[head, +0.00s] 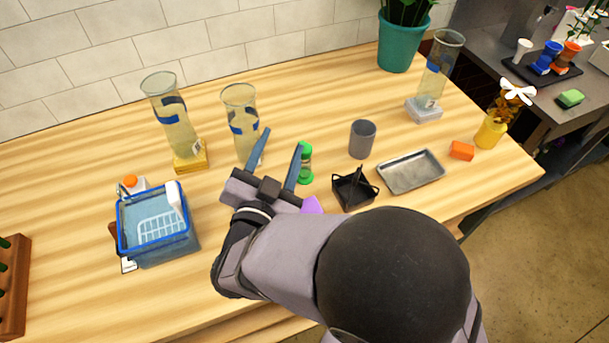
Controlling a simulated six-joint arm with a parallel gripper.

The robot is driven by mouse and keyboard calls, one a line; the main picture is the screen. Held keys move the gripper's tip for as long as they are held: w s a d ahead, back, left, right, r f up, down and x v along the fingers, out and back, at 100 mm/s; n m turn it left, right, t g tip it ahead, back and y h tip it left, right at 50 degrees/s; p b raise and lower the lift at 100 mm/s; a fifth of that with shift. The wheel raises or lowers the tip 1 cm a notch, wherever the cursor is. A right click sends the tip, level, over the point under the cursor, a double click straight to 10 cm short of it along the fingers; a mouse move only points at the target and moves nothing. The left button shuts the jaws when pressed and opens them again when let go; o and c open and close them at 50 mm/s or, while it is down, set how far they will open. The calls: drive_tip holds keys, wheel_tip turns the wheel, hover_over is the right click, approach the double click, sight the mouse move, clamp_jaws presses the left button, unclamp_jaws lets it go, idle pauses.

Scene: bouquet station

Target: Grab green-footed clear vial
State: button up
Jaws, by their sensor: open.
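The green-footed clear vial (307,163) stands upright on the wooden table, with green at its top and a green foot. The right finger of my gripper partly overlaps its left edge in the head view. My gripper (281,142) is open, with its two blue fingers spread and nothing visible between them. The vial appears just to the right of the right finger, outside the gap as seen here. I cannot tell whether they touch.
A tall glass vase (241,112) stands behind the left finger. A grey cup (362,139), black caddy (352,191) and metal tray (411,171) are to the right. A purple object (313,205) lies near my wrist. A blue basket (158,226) is at left.

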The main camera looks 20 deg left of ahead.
sight(303, 156)
drive_tip(key=d+f+n, duration=0.2)
drive_tip(key=s+d+f+n+b, duration=0.1)
drive_tip(key=d+f+n, duration=0.1)
drive_tip(key=f+n, duration=0.1)
drive_tip(key=shift+s+d+n, duration=0.1)
drive_tip(key=shift+s+n, duration=0.05)
drive_tip(key=shift+n, duration=0.15)
drive_tip(key=shift+w+a+p, duration=0.15)
drive_tip(key=shift+w+p, duration=0.1)
drive_tip(key=shift+w, duration=0.5)
drive_tip(key=shift+w+a+p, duration=0.1)
drive_tip(key=shift+w+p, duration=0.1)
drive_tip(key=shift+w, duration=0.55)
drive_tip(key=shift+w+a+f+p, duration=0.1)
drive_tip(key=shift+w+a+p, duration=0.1)
drive_tip(key=shift+w, duration=0.5)
drive_tip(key=shift+w+a+f+p, duration=0.1)
drive_tip(key=shift+w+p, duration=0.15)
drive_tip(key=shift+w, duration=0.45)
drive_tip(key=shift+w+a+f+p, duration=0.1)
drive_tip(key=shift+w+p, duration=0.1)
drive_tip(key=shift+w, duration=0.5)
clamp_jaws()
drive_tip(key=shift+r, duration=0.1)
